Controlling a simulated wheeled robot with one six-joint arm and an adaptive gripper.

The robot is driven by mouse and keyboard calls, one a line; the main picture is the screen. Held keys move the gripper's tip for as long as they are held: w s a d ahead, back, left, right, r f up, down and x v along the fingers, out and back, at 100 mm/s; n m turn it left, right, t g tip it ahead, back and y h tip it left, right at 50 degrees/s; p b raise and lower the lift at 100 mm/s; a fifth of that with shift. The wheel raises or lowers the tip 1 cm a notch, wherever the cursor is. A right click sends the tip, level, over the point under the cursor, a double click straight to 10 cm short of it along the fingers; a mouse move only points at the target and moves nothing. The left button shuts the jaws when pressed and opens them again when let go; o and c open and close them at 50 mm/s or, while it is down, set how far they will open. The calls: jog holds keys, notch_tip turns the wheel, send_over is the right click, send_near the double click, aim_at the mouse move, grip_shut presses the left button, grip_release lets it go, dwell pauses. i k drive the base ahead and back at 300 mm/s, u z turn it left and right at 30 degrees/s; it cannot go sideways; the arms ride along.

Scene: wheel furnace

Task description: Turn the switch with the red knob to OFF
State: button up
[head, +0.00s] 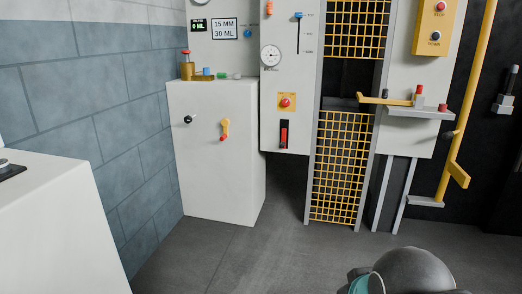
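Several controls with red parts show in the head view, and I cannot tell which is the switch with the red knob. A red lever (284,134) sits in a black plate on the grey-white panel, left of the yellow mesh. A red round button (285,102) on a yellow plate is just above it. A yellow-orange handle (225,127) with a small red end is on the white cabinet's front. No OFF lettering is readable on any of these. My gripper is not in view; only a dark rounded part of my arm shows at the bottom right.
The white cabinet (214,175) stands against the blue block wall, with brass fittings (188,70) on top. A yellow mesh gate (340,175) is right of the panel. A white counter (50,230) is at left. The grey floor (250,255) in front is clear.

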aim_at(286, 101)
jog(key=u, duration=0.45)
jog(key=i, duration=2.35)
jog(key=z, duration=2.05)
